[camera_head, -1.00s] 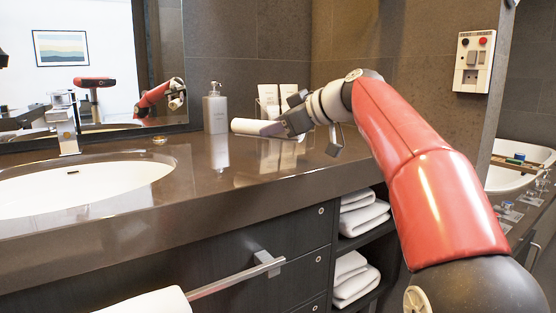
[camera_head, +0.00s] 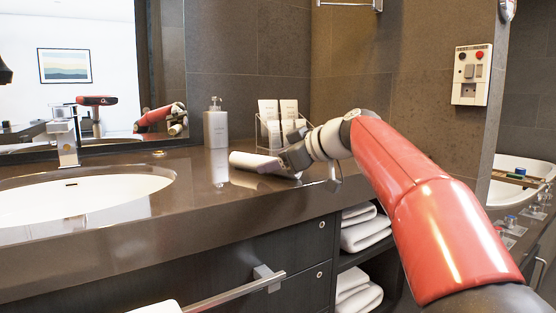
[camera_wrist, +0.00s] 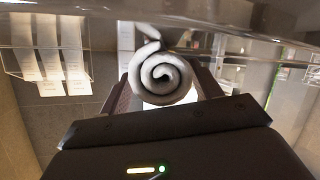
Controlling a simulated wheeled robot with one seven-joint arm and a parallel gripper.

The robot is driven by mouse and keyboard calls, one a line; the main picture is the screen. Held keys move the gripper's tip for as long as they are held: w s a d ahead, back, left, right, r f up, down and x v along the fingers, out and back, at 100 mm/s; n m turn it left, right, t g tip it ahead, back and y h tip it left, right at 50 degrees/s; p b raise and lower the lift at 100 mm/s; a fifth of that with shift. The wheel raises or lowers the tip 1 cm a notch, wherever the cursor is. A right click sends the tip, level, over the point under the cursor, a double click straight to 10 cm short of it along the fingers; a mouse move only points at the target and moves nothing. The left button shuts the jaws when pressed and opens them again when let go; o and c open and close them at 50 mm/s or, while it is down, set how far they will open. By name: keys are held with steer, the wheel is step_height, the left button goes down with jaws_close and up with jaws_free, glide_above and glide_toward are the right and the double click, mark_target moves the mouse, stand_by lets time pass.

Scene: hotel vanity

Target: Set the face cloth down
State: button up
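The face cloth (camera_head: 252,162) is a white roll lying roughly level, low over the dark vanity counter (camera_head: 200,200). My gripper (camera_head: 285,163) holds its right end. In the wrist view the cloth (camera_wrist: 160,76) shows end-on as a spiral between the two fingers of my gripper (camera_wrist: 162,88), which press on its sides. The counter (camera_wrist: 190,32) runs across the top of that view, close to the roll. I cannot tell whether the cloth touches the counter.
A soap dispenser (camera_head: 216,128) stands behind the cloth to the left. A clear holder with white cards (camera_head: 268,128) stands behind my gripper. The sink basin (camera_head: 75,195) is at the left. The counter in front of the cloth is clear. Folded towels (camera_head: 365,232) fill shelves below.

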steer(key=shift+r, duration=0.1)
steer(key=shift+d+r, duration=0.1)
steer(key=shift+d, duration=0.05)
steer(key=v, duration=1.1)
steer(key=shift+s+d, duration=0.25)
steer(key=s+d+f+m+g+h, duration=0.1)
steer(key=s+d+f+m+h, duration=0.1)
steer(key=s+f, duration=0.7)
steer(key=s+d+f+m+g+h, duration=0.1)
steer(key=s+d+f+m+h, duration=0.2)
steer(key=f, duration=1.1)
steer(key=s+d+f+m+g+h, duration=0.1)
steer(key=s+d+f+m+h, duration=0.1)
steer(key=s+f+m+h, duration=0.3)
steer(key=s+f+m, duration=0.3)
steer(key=s+f, duration=0.4)
steer(key=s, duration=0.3)
steer(key=shift+s+d, duration=0.3)
steer(key=shift+s, duration=0.1)
steer(key=shift+r, duration=0.1)
